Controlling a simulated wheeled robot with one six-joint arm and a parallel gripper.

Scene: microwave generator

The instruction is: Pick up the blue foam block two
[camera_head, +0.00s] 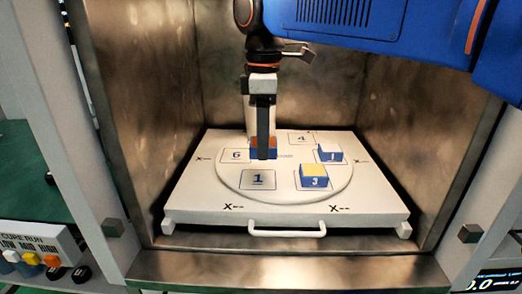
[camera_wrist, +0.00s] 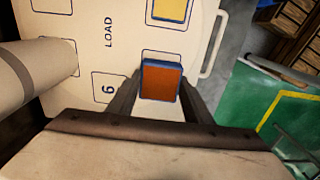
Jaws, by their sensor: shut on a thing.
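A blue block with an orange-red top (camera_head: 257,142) is between the fingers of my gripper (camera_head: 263,150), over the white turntable in the head view. In the wrist view the block (camera_wrist: 161,80) sits between the two fingertips of my gripper (camera_wrist: 158,84), which is shut on it. I cannot read a number on it, and I cannot tell whether it touches the turntable. A blue block with a yellow top (camera_head: 313,177) sits on the square marked 3. Another blue block (camera_head: 329,154) with a little yellow showing is at the turntable's right.
The turntable (camera_head: 283,197) lies on a white tray (camera_head: 370,208) with a front handle (camera_head: 287,232), inside a metal chamber (camera_head: 312,100). A white cylinder (camera_wrist: 22,75) stands beside my gripper. Square 1 (camera_head: 258,180) is empty. The chamber walls close in on both sides.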

